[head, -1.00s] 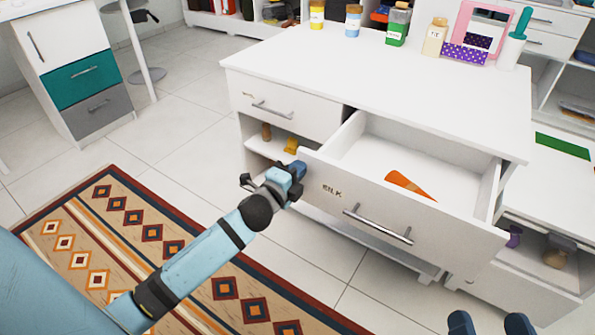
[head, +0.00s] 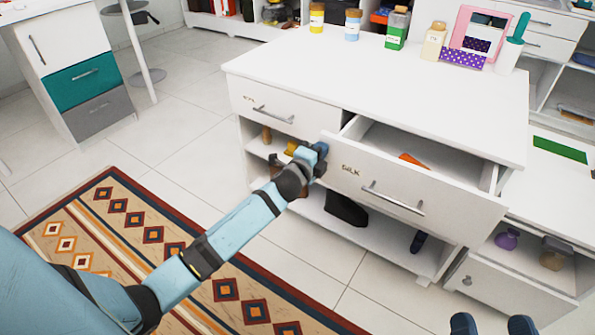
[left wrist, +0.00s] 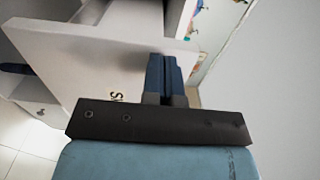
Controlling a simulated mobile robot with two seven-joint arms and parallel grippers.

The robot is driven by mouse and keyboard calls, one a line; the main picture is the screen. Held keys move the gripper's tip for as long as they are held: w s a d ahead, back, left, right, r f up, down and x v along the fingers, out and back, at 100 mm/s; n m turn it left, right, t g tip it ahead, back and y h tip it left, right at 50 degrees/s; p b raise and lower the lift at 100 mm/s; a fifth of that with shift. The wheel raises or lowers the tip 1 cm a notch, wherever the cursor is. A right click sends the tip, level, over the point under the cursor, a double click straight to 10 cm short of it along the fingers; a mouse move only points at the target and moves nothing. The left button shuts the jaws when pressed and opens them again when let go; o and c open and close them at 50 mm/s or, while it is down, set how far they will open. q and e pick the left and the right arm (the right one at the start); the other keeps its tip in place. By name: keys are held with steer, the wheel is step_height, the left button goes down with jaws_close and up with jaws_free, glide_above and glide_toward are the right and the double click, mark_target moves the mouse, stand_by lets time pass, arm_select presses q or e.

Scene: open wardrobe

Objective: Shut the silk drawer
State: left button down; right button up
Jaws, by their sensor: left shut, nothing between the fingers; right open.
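The silk drawer (head: 415,189) is the right drawer of the white dresser, with the word SILK and a bar handle on its front. It is still partly open, and an orange object (head: 413,160) shows inside it. My left gripper (head: 318,152) is shut and empty, at the left end of the drawer front; contact seems likely but cannot be told for sure. In the left wrist view its closed blue fingers (left wrist: 165,78) lie over the drawer front (left wrist: 75,62). My right gripper (head: 493,325) shows only its fingertips at the bottom edge, apart and empty.
Bottles, a pink frame (head: 478,35) and a cup stand along the back of the dresser top (head: 390,85). A closed drawer (head: 285,105) is to the left. Open shelves below hold dark items. A patterned rug (head: 150,230) lies on the floor.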

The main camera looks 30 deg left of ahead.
arm_select(q)
steer(key=w+b, duration=0.2)
steer(key=w, duration=1.2)
steer(key=shift+w+d+r+b, duration=0.15)
steer(key=shift+w+r+b, duration=0.15)
arm_select(e)
step_height(320, 180, down, 4)
steer(key=shift+a+r+n+g, duration=0.2)
steer(key=shift+n+g, duration=0.1)
steer(key=shift+g, duration=0.5)
